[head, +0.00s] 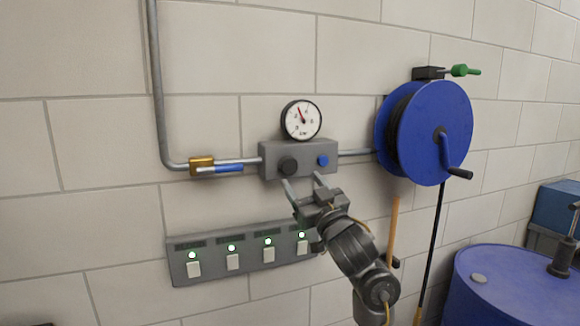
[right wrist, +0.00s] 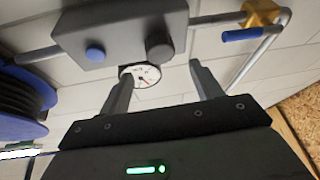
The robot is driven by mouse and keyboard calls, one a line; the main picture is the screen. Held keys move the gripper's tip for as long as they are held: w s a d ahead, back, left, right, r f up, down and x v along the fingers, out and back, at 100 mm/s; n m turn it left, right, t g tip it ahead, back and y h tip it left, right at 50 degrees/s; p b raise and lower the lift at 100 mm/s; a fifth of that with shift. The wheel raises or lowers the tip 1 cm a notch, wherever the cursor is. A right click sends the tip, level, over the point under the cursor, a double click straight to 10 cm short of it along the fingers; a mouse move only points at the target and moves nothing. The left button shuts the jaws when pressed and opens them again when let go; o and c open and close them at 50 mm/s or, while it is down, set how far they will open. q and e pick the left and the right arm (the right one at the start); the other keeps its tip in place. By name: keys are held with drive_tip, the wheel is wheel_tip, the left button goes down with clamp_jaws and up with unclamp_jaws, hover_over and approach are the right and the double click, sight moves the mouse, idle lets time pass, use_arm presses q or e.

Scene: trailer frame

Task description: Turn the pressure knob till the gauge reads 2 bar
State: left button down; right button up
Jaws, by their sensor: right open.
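The pressure gauge (head: 301,120) is a round white dial with a black rim, mounted above a grey regulator box (head: 305,160). Its red needle points up and slightly left; the exact reading is too small to tell. A black knob (head: 289,166) sits at the left of the box's front, a smaller blue knob (head: 323,160) at the right. My right gripper (head: 302,180) is open and empty, just below the box, fingers pointing up. In the right wrist view, the black knob (right wrist: 159,48) lies beyond and between the two fingertips, apart from them. My left gripper is out of view.
A brass valve with a blue lever (head: 222,169) is on the pipe to the left. A blue hose reel (head: 433,133) is close on the right. A switch panel (head: 245,256) with green lamps is below. A blue drum (head: 510,290) stands at lower right.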

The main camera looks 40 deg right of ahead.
sight(291, 167)
drive_tip(key=p+x, duration=0.1)
drive_tip(key=x, duration=0.6)
drive_tip(key=shift+w+r+p, duration=0.1)
drive_tip(key=shift+w+p, duration=0.25)
drive_tip(key=shift+w, duration=0.05)
drive_tip(key=c, duration=1)
